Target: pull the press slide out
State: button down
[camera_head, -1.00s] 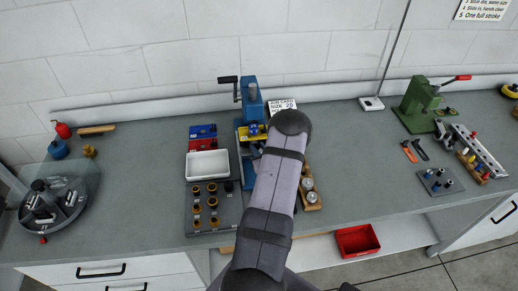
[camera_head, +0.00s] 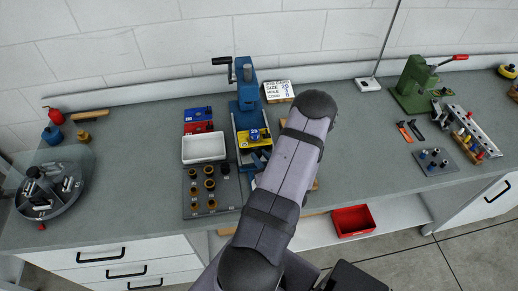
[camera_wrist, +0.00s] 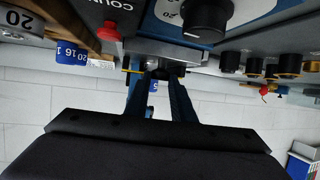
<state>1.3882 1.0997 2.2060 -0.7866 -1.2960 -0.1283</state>
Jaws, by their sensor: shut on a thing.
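The blue press (camera_head: 247,85) stands on the bench with its black crank handle at the top. Its slide (camera_head: 254,138) carries a yellow plate with a blue numbered die and sits forward of the press column. The front of the slide is hidden behind my arm in the head view.
A white tray (camera_head: 204,148) and a grey board of brass-topped pieces (camera_head: 210,187) lie close left of the press. A job card (camera_head: 279,92) stands to its right. A red bin (camera_head: 355,221) sits below the bench front.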

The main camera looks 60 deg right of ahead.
jog(key=shift+s+a+f, duration=0.1)
jog(key=shift+a+f, duration=0.05)
jog(key=c, duration=1.6)
grip_release()
jog(key=shift+o, duration=0.6)
jog(key=shift+s+a, duration=0.1)
jog(key=b+v, duration=0.2)
jog(key=v, duration=0.4)
jog(key=shift+s+a+r+b, duration=0.3)
jog(key=shift+s+r+b, duration=0.05)
jog(key=shift+s+r, duration=0.15)
